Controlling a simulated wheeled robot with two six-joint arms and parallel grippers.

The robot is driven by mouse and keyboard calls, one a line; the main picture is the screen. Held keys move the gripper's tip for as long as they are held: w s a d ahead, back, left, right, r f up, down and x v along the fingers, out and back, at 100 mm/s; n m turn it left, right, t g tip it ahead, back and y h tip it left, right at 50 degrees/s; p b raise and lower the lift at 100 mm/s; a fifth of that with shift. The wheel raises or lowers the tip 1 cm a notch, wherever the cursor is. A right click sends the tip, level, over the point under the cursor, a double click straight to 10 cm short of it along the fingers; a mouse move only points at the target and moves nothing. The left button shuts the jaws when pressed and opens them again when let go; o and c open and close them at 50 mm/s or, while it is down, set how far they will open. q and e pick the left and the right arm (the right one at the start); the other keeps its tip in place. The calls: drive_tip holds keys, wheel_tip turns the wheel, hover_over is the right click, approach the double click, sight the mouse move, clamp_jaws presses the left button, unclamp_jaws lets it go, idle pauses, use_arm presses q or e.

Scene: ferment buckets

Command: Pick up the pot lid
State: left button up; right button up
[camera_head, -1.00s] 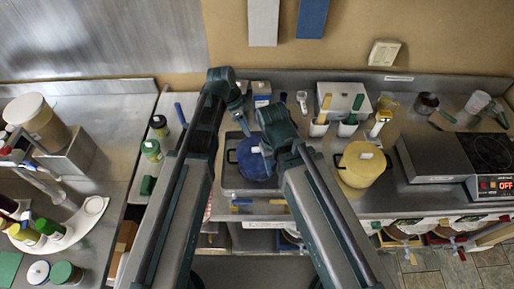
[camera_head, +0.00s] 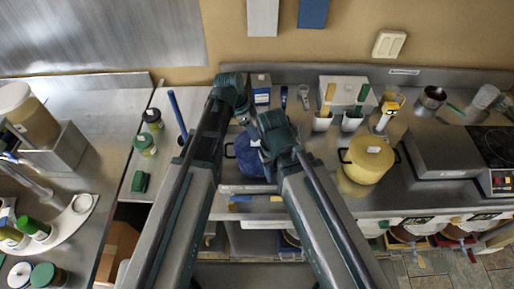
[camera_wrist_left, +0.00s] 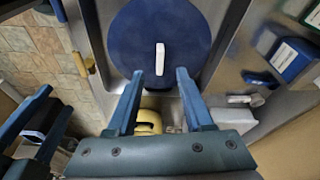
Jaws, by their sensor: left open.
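My right gripper (camera_wrist_left: 56,100) shows at the left, fingers apart.
Containers holding utensils (camera_head: 352,120) and a metal box stand behind the yellow pot. A cooktop (camera_head: 490,145) is at the right. Green-lidded jars (camera_head: 144,144) stand at the left.

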sight(257, 144)
use_arm(q)
drive_tip(key=shift+b+x, duration=2.45)
drive_tip(key=shift+x, duration=0.2)
drive_tip(key=shift+r, duration=0.1)
clamp_jaws()
